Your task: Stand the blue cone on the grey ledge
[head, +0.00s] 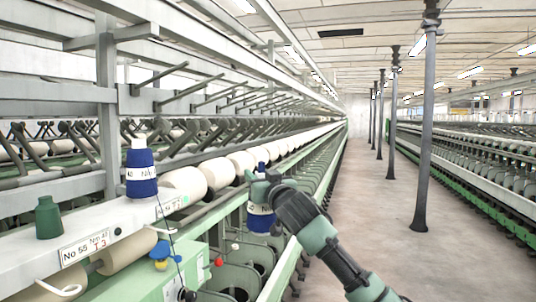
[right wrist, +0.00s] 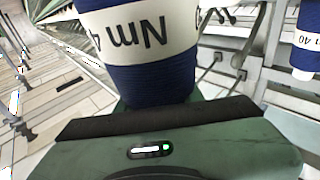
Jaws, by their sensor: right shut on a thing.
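My right gripper (head: 262,190) is shut on a blue cone (head: 260,222) with a white label band. The cone hangs upright in the air in front of the spinning frame; the gripper hides part of its upper body. In the right wrist view the held cone (right wrist: 150,82) fills the top middle, its label upside down. The pale grey ledge (head: 30,262) runs from the lower left towards the middle. A second blue cone (head: 141,187) with a similar label stands upright on it; it also shows in the right wrist view (right wrist: 309,60). My left gripper is out of view.
A dark green cone (head: 48,219) stands on the ledge left of the standing blue cone. Large cream rolls (head: 184,184) line the frame behind. A light green box (head: 150,280) with coloured knobs sits below the ledge. The aisle floor (head: 375,220) is clear.

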